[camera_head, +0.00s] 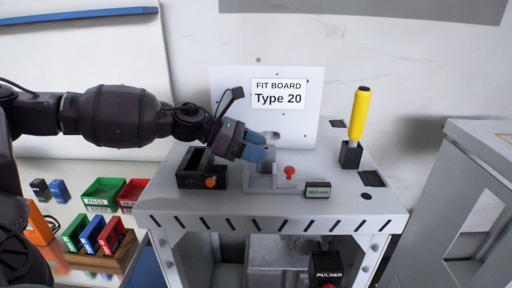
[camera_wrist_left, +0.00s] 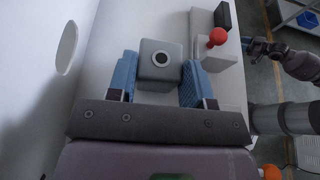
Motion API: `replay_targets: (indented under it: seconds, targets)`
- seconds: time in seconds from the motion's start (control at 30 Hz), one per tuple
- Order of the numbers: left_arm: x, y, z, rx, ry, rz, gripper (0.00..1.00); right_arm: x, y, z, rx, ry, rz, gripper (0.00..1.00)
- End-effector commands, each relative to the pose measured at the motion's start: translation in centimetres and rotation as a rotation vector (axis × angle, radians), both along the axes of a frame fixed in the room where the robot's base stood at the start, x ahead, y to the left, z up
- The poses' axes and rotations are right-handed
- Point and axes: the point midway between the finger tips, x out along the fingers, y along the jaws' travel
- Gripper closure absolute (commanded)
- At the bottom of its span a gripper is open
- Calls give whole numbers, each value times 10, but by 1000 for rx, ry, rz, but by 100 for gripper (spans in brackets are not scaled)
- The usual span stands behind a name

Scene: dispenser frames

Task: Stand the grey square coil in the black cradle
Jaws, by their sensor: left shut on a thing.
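My left gripper (camera_head: 262,148) is above the worktop, to the right of the black cradle (camera_head: 190,179), an open box with an orange knob. Its blue fingers are shut on the grey square coil (camera_wrist_left: 160,66), a rounded block with a dark round hole in its face, best seen in the left wrist view. In the head view the fingers and hand hide most of the coil. The cradle looks empty, though its inside is dark. In the left wrist view what looks like my right gripper (camera_wrist_left: 264,46) shows small at the upper right; its jaws are unclear.
A grey fixture with a red knob (camera_head: 290,172) and a small display (camera_head: 318,191) stand close right of the gripper. The white fit board (camera_head: 230,85) rises behind. A yellow-handled tool (camera_head: 361,115) stands at right. Coloured bins (camera_head: 103,191) lie at left.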

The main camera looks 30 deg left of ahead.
Motion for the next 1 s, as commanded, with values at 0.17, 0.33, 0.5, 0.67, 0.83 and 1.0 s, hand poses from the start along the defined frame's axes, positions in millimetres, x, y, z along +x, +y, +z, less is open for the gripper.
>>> replay_targets:
  seconds: [0.17, 0.33, 0.5, 0.67, 0.83, 1.0]
  targets:
    - [0, 0, -3, 0, 1, 0, 49, 1, 0, -3, 0, -1, 0, 57]
    - [0, 0, -3, 0, 0, 0, 28, 3, 1, -1, 0, -6, 2, 57]
    - [0, 0, -3, 0, 0, 0, 28, 6, 1, 1, 1, -12, 3, 57]
    - [0, 0, 1, 0, 0, 0, 28, 8, 1, 5, 0, -16, 4, 57]
    - [-6, 12, 3, 1, 2, 5, 28, 8, 1, 1, 0, -17, 4, 57]
    - [-17, 29, 11, 3, 4, 4, 28, 8, 2, -6, 0, -16, 5, 57]
